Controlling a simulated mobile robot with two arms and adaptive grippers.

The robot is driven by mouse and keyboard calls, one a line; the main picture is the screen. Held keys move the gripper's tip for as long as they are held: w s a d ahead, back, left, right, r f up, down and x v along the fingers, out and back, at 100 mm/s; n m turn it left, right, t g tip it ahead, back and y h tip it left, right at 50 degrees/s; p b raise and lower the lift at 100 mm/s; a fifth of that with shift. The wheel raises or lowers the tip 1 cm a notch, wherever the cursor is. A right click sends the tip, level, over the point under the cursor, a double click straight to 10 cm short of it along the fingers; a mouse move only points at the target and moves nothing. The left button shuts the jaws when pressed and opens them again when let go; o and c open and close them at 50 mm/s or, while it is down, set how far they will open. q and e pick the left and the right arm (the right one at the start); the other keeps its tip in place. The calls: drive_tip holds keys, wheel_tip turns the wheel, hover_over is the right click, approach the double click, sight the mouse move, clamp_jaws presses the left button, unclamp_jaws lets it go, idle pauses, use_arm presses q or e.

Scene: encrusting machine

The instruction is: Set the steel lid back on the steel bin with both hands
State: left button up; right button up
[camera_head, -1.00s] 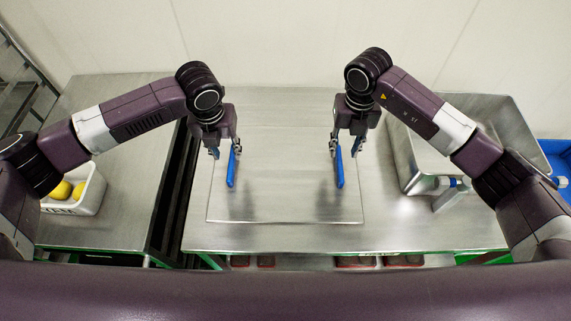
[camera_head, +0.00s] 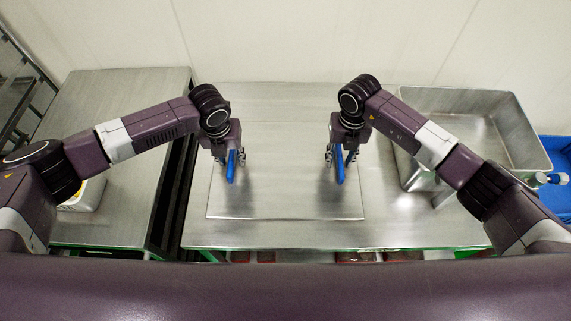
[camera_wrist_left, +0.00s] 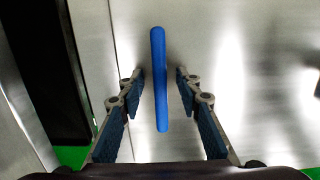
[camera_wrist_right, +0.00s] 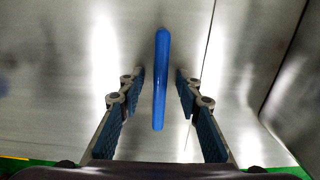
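The steel lid (camera_head: 285,190) lies flat on the steel table, with two upright blue handles on it. My left gripper (camera_head: 229,160) is open over the left blue handle (camera_wrist_left: 158,85). In the left wrist view this handle stands between the spread fingers, with gaps on both sides. My right gripper (camera_head: 341,160) is open over the right blue handle (camera_wrist_right: 161,85), which is also between its fingers and apart from them.
A white container (camera_head: 86,196) stands on the left table (camera_head: 110,205), mostly behind my left arm. A blue crate (camera_head: 557,150) and a blue-and-white item (camera_head: 546,178) are at the far right. The middle table (camera_head: 300,237) is clear in front of the lid.

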use_arm(q)
clamp_jaws()
use_arm(e)
clamp_jaws()
use_arm(q)
drive_tip(key=shift+r, duration=0.1)
use_arm(e)
drive_tip(key=shift+r, duration=0.1)
